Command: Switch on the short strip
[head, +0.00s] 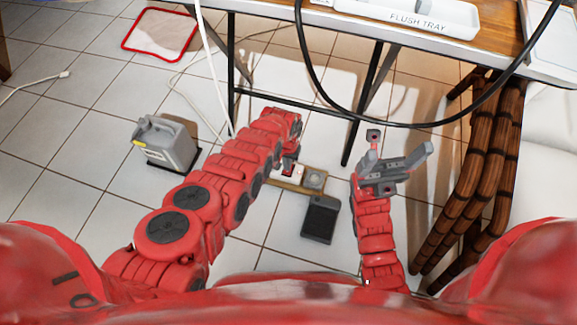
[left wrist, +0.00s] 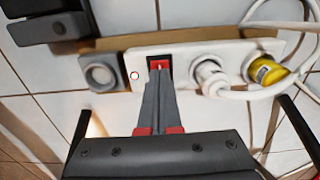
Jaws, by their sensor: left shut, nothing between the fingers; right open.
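The white strip (left wrist: 180,52) lies on a wooden board on the floor. Its red switch (left wrist: 158,64) sits in a dark recess, with a small round light (left wrist: 135,75) beside it. My left gripper (left wrist: 159,78) is shut and empty, its fingertips at the switch and covering part of it; I cannot tell whether they touch or press it. In the head view my left gripper (head: 289,166) reaches down and hides most of the strip. My right gripper (head: 398,167) is open and empty, to the right of the board and apart from it.
A white plug (left wrist: 210,78) and a yellow plug (left wrist: 268,72) sit in the strip, with white cables. A grey square unit (head: 314,179) shares the board (head: 318,193). A black box (head: 320,219) lies in front. Table legs, a grey container (head: 167,145) and dark wooden legs (head: 470,165) stand around.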

